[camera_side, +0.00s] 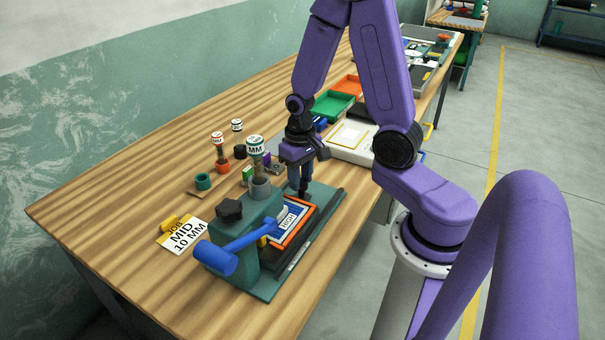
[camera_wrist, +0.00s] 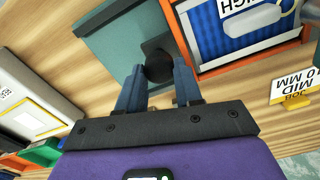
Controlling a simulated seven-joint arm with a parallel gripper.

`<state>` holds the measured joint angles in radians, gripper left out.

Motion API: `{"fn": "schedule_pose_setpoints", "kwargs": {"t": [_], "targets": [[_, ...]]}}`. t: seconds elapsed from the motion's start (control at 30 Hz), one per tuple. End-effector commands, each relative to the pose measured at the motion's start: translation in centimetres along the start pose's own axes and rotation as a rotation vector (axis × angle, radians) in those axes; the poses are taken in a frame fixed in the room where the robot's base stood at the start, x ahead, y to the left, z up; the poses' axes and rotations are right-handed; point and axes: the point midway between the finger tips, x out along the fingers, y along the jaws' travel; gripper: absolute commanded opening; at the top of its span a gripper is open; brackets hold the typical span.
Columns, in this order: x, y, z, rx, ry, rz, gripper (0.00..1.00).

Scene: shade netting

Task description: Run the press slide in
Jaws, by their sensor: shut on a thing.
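The press (camera_side: 262,222) is a teal stand on a teal base plate, with a blue lever (camera_side: 225,258) in front. Its slide (camera_side: 311,208) is an orange-rimmed tray holding a blue piece with a white label (camera_side: 289,219). The tray lies on the base beside the press column; it also shows in the wrist view (camera_wrist: 262,60), where the label reads HIGH. My gripper (camera_side: 304,192) points down at the slide's far end. In the wrist view my gripper (camera_wrist: 159,82) is shut on a dark round knob (camera_wrist: 158,66) beside the tray. The knob is mostly hidden in the side view.
A card (camera_side: 184,236) reading JOB MID 10 MM lies left of the press. Labelled posts (camera_side: 218,150) and small blocks stand behind it. A green tray (camera_side: 332,105), an orange tray (camera_side: 347,87) and a white panel (camera_side: 352,138) lie further back. The table's left side is clear.

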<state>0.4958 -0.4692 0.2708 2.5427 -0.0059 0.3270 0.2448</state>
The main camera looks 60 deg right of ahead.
Motion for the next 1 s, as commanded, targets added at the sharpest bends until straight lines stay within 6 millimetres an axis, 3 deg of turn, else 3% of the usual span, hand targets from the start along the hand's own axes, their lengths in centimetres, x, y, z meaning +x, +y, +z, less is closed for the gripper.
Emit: {"fn": "schedule_pose_setpoints", "kwargs": {"t": [0.07, 0.1, 0.17, 0.63, 1.0], "targets": [[0.0, -0.6, 0.1, -0.005, 0.0, -0.004, 0.0], [0.0, -0.6, 0.1, -0.006, -0.001, -0.004, 0.41], [0.0, -0.6, 0.1, -0.006, -0.001, -0.004, 0.6], [-0.8, -0.4, 0.0, -0.004, 0.002, -0.003, 0.6], [-5.7, -0.4, -0.1, -0.004, 0.006, -0.004, 0.6]]}}
